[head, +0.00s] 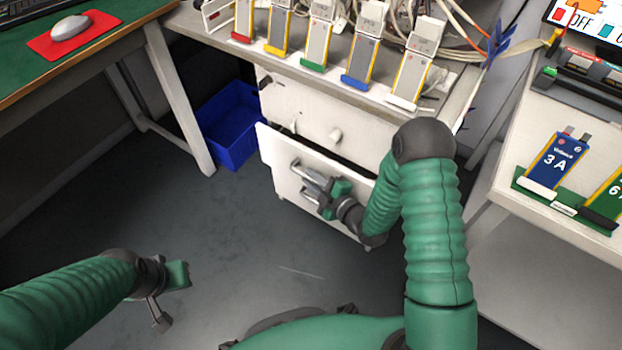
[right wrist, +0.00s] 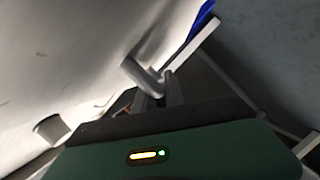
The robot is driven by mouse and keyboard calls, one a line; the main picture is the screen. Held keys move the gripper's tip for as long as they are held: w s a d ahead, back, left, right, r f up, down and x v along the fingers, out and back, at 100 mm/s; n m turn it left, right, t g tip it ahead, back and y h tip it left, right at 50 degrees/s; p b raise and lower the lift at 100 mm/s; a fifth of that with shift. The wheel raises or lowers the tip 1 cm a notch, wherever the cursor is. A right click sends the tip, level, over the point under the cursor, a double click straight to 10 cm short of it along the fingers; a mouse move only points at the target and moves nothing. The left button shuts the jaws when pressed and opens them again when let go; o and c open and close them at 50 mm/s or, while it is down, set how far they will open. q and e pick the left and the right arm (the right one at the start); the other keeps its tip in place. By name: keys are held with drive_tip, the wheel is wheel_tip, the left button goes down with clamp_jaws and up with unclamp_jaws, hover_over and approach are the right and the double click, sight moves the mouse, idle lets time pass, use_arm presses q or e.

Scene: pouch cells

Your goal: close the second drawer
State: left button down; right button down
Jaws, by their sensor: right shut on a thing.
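The white drawer unit (head: 300,105) stands under the worktop. Its lower drawer front (head: 285,190) stands out from the unit, with a dark gap along its top edge, so this drawer is partly open. My right gripper (head: 310,182) is at this drawer front and is shut on what looks like its handle; the fingers hide most of the grip. In the right wrist view a pale handle-like part (right wrist: 143,77) shows by the dark fingers. My left gripper (head: 168,294) is over the floor at lower left, fingers apart, empty.
A blue bin (head: 228,125) stands on the floor left of the drawers, beside a table leg (head: 180,95). Several pouch cells stand on the worktop (head: 285,62) above. A white table (head: 545,215) is at right. The floor in front is clear.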

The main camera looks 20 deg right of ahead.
sight(322, 171)
drive_tip(key=w+d, duration=0.2)
drive_tip(key=d, duration=0.1)
drive_tip(key=shift+w+d+f, duration=0.1)
drive_tip(key=shift+w+d, duration=0.1)
drive_tip(key=shift+d, duration=0.05)
drive_tip(key=c, duration=1.4)
unclamp_jaws()
drive_tip(key=shift+w, duration=0.1)
drive_tip(key=shift+a, duration=0.1)
